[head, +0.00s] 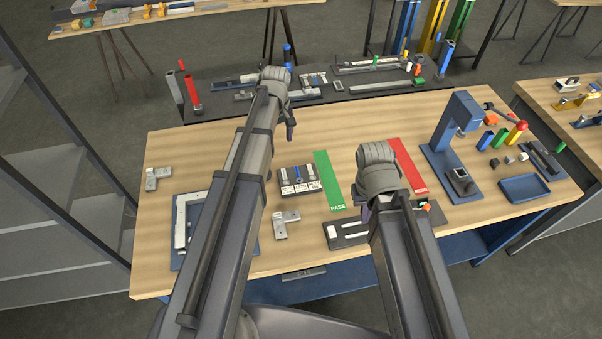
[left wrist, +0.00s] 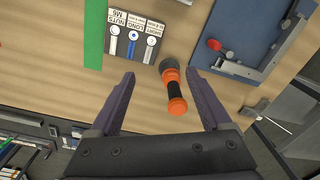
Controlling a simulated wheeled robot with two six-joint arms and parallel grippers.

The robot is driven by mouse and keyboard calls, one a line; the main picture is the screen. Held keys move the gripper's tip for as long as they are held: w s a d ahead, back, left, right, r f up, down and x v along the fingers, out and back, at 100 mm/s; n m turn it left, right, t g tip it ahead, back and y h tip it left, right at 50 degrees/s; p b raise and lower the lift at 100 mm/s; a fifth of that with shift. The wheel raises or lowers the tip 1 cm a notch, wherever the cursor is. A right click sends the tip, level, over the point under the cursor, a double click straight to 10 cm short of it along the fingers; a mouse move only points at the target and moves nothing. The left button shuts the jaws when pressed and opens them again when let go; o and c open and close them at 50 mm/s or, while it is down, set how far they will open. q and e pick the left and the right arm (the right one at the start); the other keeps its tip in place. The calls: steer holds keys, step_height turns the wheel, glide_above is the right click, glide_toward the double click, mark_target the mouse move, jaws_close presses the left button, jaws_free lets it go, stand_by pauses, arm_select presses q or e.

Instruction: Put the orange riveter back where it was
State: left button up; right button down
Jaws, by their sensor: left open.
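The orange riveter, an orange and black barrel-shaped tool (left wrist: 173,88), shows in the left wrist view between the fingers of my left gripper (left wrist: 166,98). There is a visible gap on both sides of it, so the fingers do not grip it. I cannot tell if it stands or lies. In the head view it is hidden, apparently behind my left arm. My left gripper (head: 290,132) is open above the back middle of the table. My right gripper (head: 366,213) is over the table's front, right of the green strip; its fingers are mostly hidden.
A tray with labelled compartments (left wrist: 134,49) lies beside the green PASS strip (head: 328,181). A blue board with a metal frame (left wrist: 246,62) is on the other side. Metal brackets (head: 158,178) lie at the left. A blue press (head: 455,130) stands at the right, beside a blue tray (head: 523,188).

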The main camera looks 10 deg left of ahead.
arm_select(q)
steer(key=s+d+m+y, duration=0.1)
steer(key=s+d+m, duration=1.2)
steer(key=s+d, duration=0.4)
steer(key=s, duration=0.3)
steer(key=shift+s+d+r, duration=0.15)
steer(key=shift+s+d, duration=0.15)
steer(key=shift+s, duration=0.1)
